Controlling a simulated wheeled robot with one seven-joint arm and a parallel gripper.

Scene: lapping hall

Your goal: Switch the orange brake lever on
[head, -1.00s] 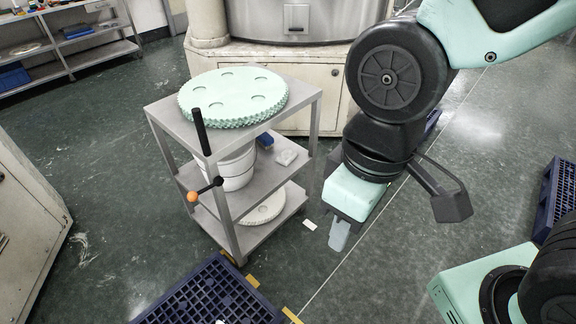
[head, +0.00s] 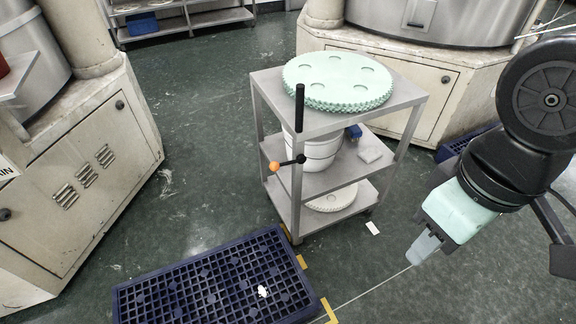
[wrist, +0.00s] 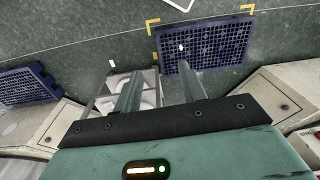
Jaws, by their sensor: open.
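The orange brake lever (head: 275,167) is a short dark rod with an orange ball on its end. It sticks out to the left from a front post of a grey metal cart (head: 289,206), at middle shelf height. A black upright handle (head: 299,108) rises above it on the same post. My gripper (head: 424,249) is to the right of the cart, apart from it and pointing down. In the wrist view my gripper (wrist: 158,85) shows two separated fingers with nothing between them. The lever cannot be made out in the wrist view.
A mint toothed disc (head: 338,79) lies on the cart top, and a white bucket (head: 314,152) stands on the middle shelf. A dark blue pallet (head: 215,283) lies on the floor in front. Cream cabinets stand left and behind. Green floor is clear left of the cart.

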